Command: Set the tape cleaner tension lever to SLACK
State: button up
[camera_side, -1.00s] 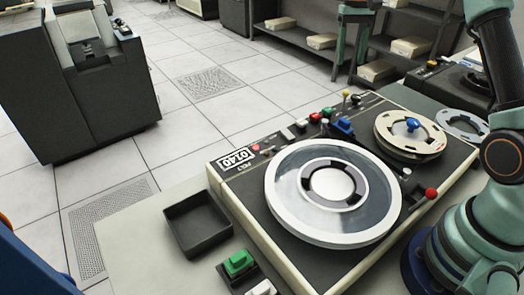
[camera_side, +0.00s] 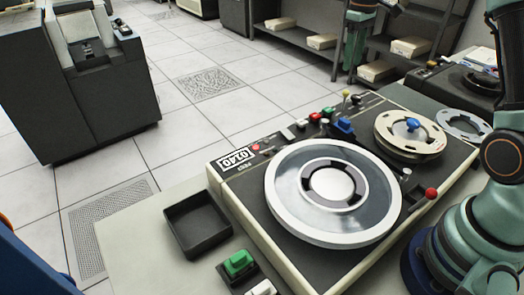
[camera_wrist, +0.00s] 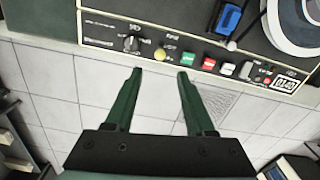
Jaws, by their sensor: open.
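The tape unit (camera_side: 255,225) stands on a pale table, with a large clear-faced reel (camera_side: 290,200) and a smaller cream reel (camera_side: 390,135). A lever with a red knob (camera_side: 430,193) is at its right edge, and a thin stem with a pale tip (camera_side: 406,172) is nearby. I cannot tell which control is the tension lever, and no SLACK label is readable. My gripper (camera_side: 352,62) hangs open and empty beyond the unit's far side. In the wrist view its fingers (camera_wrist: 160,73) are apart over the floor, below the panel edge, near a black rotary knob (camera_wrist: 130,43).
The panel has a yellow knob (camera_wrist: 160,55), red button (camera_wrist: 209,63) and blue switch (camera_wrist: 229,17). A black empty tray (camera_side: 196,225) and green button (camera_side: 238,262) are on the table. Shelves (camera_side: 320,65) stand behind; the floor is open.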

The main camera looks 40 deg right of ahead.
aim_at(345, 96)
jog(key=shift+s+f+n, duration=0.1)
jog(key=shift+f+n, duration=0.2)
jog(key=shift+f, duration=0.1)
notch_tip(345, 96, down, 11)
jog(key=shift+f, duration=0.2)
grip_shut()
